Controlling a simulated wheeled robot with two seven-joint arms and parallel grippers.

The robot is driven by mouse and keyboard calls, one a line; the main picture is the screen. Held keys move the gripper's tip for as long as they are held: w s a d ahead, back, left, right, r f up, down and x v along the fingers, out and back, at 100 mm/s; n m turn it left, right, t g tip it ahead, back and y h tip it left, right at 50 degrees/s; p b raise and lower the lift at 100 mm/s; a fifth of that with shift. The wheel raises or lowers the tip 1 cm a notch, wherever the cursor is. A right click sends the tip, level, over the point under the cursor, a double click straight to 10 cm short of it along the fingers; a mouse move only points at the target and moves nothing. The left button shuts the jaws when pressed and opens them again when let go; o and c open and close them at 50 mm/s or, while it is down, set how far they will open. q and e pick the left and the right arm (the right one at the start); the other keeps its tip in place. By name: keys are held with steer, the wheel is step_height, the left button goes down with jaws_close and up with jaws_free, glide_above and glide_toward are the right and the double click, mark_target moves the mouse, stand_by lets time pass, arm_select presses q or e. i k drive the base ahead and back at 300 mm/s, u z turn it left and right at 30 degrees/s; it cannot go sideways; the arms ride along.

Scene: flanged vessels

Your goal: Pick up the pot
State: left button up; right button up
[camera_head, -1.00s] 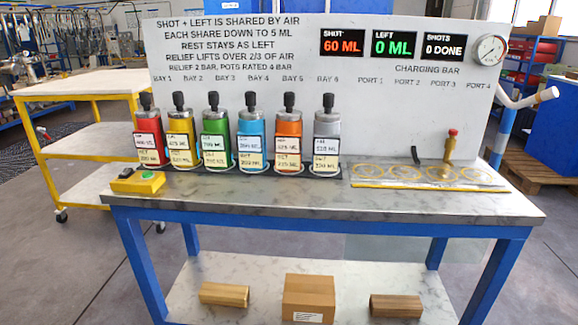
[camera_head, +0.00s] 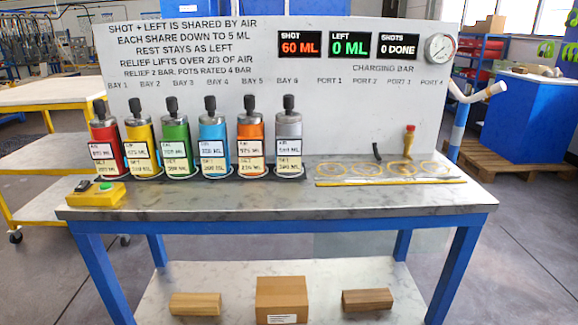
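Several pots with dark knobs on top stand upright in a row on the table, below the labels Bay 1 to Bay 6. From the left they are a red pot (camera_head: 106,145), a yellow pot (camera_head: 141,143), a green pot (camera_head: 176,140), a blue pot (camera_head: 214,138), an orange pot (camera_head: 250,137) and a grey pot (camera_head: 289,135). Each carries two paper labels, whose small print is hard to read. Neither of my grippers is in view.
The table (camera_head: 280,204) has a charging bar (camera_head: 390,182) with ring-shaped ports and a brass valve with a red top (camera_head: 408,142) at right. The board (camera_head: 350,85) stands behind. The front strip is clear.

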mark_target(288, 124)
steer(key=z, duration=1.05)
steer(key=i, duration=1.55)
steer(key=u, duration=0.9)
